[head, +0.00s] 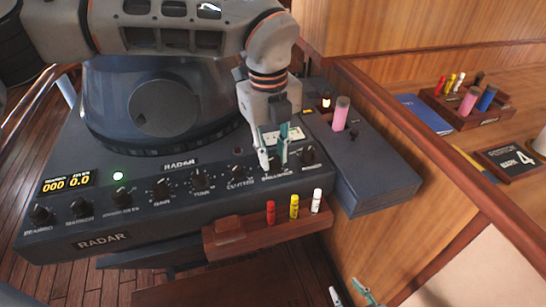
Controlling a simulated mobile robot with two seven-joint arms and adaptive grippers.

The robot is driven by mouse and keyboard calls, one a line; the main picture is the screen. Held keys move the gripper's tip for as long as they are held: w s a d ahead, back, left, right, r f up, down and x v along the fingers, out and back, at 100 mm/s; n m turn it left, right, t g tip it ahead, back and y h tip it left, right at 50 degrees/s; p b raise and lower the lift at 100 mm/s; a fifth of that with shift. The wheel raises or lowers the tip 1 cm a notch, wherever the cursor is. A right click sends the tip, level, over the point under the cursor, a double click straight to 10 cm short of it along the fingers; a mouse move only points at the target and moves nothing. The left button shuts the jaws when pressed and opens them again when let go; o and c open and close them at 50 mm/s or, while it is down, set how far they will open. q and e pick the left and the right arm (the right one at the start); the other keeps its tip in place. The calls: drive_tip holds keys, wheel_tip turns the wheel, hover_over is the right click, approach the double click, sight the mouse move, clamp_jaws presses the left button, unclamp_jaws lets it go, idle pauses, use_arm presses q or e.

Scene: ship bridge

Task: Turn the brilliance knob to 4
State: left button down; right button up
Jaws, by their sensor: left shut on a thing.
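The radar console (130,225) has a row of black knobs along its sloped front panel. The brilliance knob (274,164) is in the right part of that row, above a label that is partly readable. My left gripper (273,162) comes down from above with its two fingers around this knob, shut on it. The fingers hide most of the knob, so its pointer setting cannot be read. My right gripper (351,294) shows only its fingertips at the bottom edge; they are apart with nothing between them.
Other knobs stand close by, one to the left (239,171) and one to the right (308,154). A wooden holder (250,236) with red, yellow and white markers sits below the panel. A pink cylinder (340,113) stands on the side box.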

use_arm(q)
drive_tip(key=m, duration=0.3)
drive_tip(key=shift+m, duration=0.4)
drive_tip(key=m, duration=0.3)
drive_tip(key=shift+m, duration=0.3)
drive_tip(key=m+p, duration=0.1)
drive_tip(key=m, duration=0.3)
drive_tip(key=shift+r+g, duration=0.1)
drive_tip(key=shift+g, duration=0.2)
drive_tip(key=shift+w+m+p, duration=0.1)
drive_tip(key=shift+m+p, duration=0.7)
drive_tip(key=shift+m, duration=1.5)
drive_tip(key=c, duration=1.8)
unclamp_jaws()
